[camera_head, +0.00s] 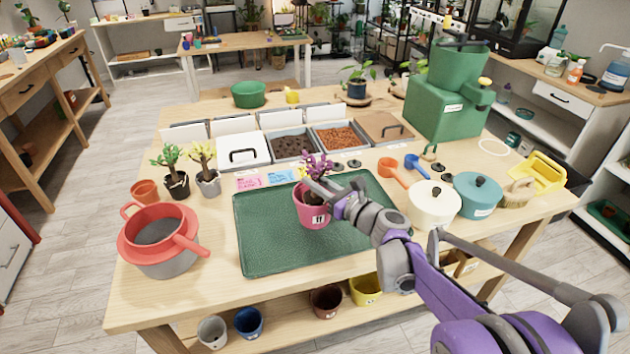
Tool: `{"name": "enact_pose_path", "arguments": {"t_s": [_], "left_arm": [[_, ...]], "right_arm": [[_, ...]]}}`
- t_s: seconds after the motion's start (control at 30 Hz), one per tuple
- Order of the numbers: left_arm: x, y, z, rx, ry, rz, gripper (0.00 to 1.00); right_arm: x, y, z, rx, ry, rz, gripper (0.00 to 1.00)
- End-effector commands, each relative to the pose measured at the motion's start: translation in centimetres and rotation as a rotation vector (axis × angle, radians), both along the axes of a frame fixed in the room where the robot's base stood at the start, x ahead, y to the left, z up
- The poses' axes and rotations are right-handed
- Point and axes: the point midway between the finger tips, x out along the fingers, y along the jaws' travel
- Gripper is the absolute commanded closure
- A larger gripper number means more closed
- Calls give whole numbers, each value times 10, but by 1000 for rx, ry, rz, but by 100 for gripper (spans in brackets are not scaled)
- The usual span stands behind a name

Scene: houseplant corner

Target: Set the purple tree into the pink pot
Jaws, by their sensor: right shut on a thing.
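The purple tree (316,163) shows its small purple crown just above the pink pot (304,214), which stands on the green mat (265,245). My right gripper (318,187) reaches in from the lower right and is shut on the purple tree, over the pot's rim. The gripper hides part of the trunk and of the pot's opening. The tree's lower end seems to be at or inside the pot, but I cannot tell whether it touches the bottom. My left gripper is not in view.
Green (171,158) and yellow (202,152) small trees stand in pots at the left. A red-rimmed pot (160,240) is front left. Bins of soil (290,147) and orange pellets (341,137) lie behind the mat. A cream lidded pot (432,208) stands right.

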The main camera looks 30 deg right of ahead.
Motion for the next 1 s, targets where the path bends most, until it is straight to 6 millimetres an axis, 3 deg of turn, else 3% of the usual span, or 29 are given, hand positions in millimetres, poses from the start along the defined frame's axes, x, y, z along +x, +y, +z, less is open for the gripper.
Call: {"name": "enact_pose_path", "arguments": {"t_s": [0.9,0.93,1.0], "left_arm": [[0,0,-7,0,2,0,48],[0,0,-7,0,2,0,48],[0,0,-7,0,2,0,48]], "right_arm": [[0,0,-10,0,0,0,100],[0,0,-10,0,0,0,78],[0,0,-10,0,0,0,65]]}}
